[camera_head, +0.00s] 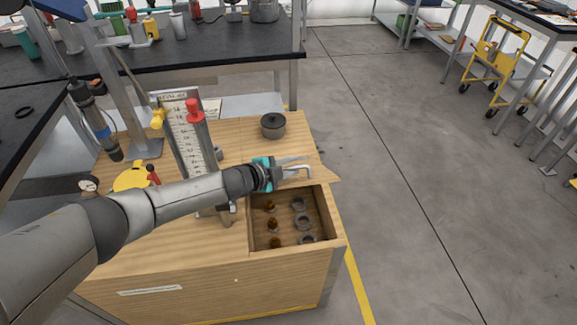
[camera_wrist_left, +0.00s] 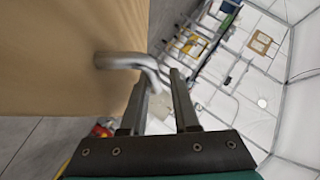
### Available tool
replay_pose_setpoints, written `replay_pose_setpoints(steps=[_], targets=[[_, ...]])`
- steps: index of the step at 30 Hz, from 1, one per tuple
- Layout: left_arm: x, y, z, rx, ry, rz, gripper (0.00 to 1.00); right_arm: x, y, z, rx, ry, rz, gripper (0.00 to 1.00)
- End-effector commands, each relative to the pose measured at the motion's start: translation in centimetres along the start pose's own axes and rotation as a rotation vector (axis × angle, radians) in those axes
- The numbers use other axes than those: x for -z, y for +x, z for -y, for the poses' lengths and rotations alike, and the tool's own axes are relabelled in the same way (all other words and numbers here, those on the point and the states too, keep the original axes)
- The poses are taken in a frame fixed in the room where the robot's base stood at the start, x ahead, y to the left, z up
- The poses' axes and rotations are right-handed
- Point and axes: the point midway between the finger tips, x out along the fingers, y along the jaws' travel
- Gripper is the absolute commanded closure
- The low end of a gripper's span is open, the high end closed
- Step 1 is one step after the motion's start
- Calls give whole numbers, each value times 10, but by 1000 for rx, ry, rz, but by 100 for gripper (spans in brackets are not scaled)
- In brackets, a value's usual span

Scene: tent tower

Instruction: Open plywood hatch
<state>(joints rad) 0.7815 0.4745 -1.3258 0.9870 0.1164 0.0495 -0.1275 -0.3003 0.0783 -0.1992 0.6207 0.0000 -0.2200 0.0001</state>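The plywood hatch (camera_head: 316,172) is a flat wooden panel on top of the wooden cabinet, with a bent metal handle (camera_head: 303,167). Its front right corner sticks out past the cabinet's side. In front of it, a compartment (camera_head: 289,246) stands uncovered, holding several grey rings and amber pieces. My left gripper (camera_head: 283,168) is at the handle. In the left wrist view, its two fingers (camera_wrist_left: 160,92) are apart, and the curved handle (camera_wrist_left: 125,61) reaches from the plywood (camera_wrist_left: 60,55) to the fingertips. Whether they touch it is unclear. My right gripper is out of view.
A dark lidded pot (camera_head: 272,127) stands behind the hatch area. An upright scale with a red-topped cylinder (camera_head: 197,130) and a yellow round object (camera_head: 133,179) stand left. Open concrete floor (camera_head: 400,170) lies right; a yellow cart (camera_head: 495,55) stands farther off.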

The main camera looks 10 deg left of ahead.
Motion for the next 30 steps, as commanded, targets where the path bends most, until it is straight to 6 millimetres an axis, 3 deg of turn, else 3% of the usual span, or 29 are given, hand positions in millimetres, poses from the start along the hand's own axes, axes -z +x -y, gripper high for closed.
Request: replay_pose_setpoints(steps=[8, 30], targets=[[-3, -19, 1, -1, -1, 7, 73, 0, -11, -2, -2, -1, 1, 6], [0, -136, 0, -1, 1, 0, 73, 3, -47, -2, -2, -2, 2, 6]])
